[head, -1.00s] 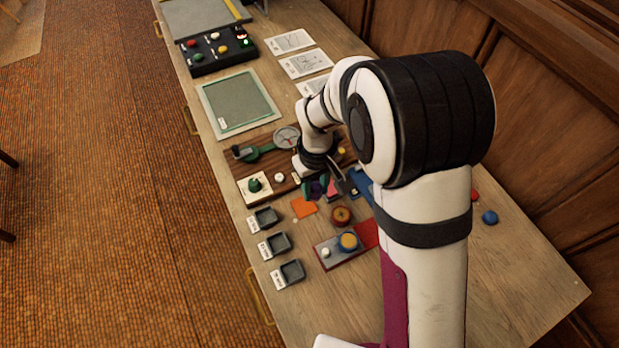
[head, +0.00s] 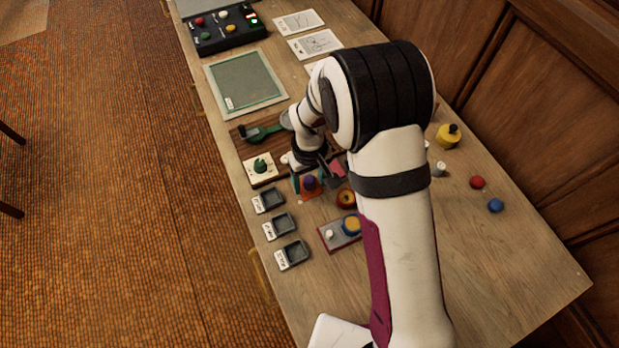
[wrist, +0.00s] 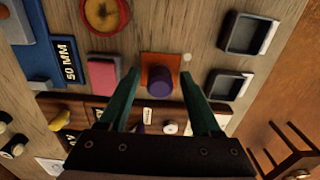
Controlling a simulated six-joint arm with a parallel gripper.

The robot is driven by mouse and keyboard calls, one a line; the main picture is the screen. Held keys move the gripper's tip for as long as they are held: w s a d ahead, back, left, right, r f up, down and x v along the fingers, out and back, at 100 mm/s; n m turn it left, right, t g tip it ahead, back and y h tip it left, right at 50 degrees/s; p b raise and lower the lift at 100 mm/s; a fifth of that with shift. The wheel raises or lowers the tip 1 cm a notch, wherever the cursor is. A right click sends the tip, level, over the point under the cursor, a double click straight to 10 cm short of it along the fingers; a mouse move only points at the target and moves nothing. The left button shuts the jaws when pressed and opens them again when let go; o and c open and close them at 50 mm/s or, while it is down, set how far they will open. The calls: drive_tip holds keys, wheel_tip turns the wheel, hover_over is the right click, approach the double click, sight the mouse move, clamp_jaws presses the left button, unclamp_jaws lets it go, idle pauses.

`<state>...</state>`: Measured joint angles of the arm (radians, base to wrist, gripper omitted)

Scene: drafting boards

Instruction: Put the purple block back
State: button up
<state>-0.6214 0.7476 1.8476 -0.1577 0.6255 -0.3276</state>
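The purple block (wrist: 160,89) is a small upright piece over an orange square (wrist: 149,64) in the wrist view. It looks to be standing on the square, though contact underneath is hidden. In the head view the purple block (head: 309,183) shows above the orange square (head: 313,195), partly screened by my gripper. My gripper (wrist: 162,80) has two green fingers, one on each side of the block, with a visible gap on both sides. It is open and low around the block.
A pink block (wrist: 103,77) and a blue "50 MM" piece (wrist: 60,60) lie to the left in the wrist view. A round red-and-yellow item (head: 346,198) is close by. Labelled dark trays (head: 284,224) line the table's left edge. A green knob plate (head: 261,168) stands near.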

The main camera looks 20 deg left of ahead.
sight(310, 180)
wheel_tip(310, 180, up, 12)
drive_tip(key=s+d+r+m, duration=0.35)
drive_tip(key=d+r, duration=0.25)
drive_tip(key=d, duration=0.3)
drive_tip(key=s+d+r+m+y, duration=0.1)
drive_tip(key=s+d+m, duration=0.4)
drive_tip(key=s, duration=0.3)
drive_tip(key=s+d+r+m, duration=0.1)
drive_tip(key=s+d+m, duration=0.4)
drive_tip(key=s, duration=0.3)
drive_tip(key=shift+d+r+m+y, duration=0.35)
drive_tip(key=shift+d+m+y, duration=0.05)
drive_tip(key=shift+m, duration=0.15)
